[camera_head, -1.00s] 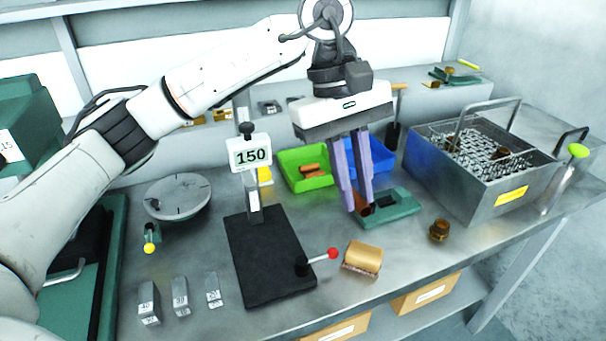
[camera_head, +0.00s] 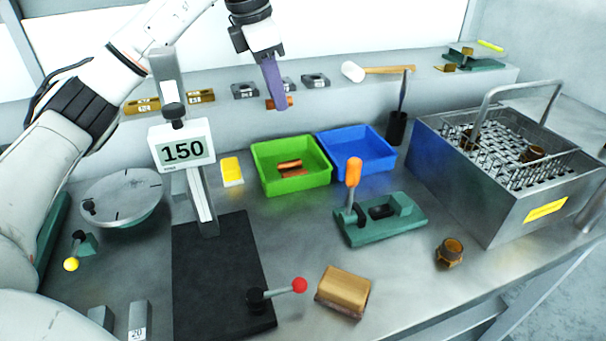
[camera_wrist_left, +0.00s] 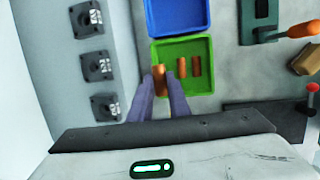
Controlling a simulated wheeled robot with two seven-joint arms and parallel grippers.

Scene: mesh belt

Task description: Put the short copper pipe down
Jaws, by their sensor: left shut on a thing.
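My left gripper (camera_head: 277,103) is shut on a short copper pipe (camera_head: 290,101), held in the air behind and above the green bin (camera_head: 263,187). Several copper pieces (camera_head: 289,167) lie inside the green bin; two show in the left wrist view (camera_wrist_left: 182,67). A blue bin (camera_head: 385,170) stands right beside the green one. My right gripper is not in view.
A gauge stand reading 150 (camera_head: 183,151) is at left. A metal basket tank (camera_head: 500,215) is at right. A brass fitting (camera_head: 449,253) and a wooden-topped block (camera_head: 344,290) lie in front.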

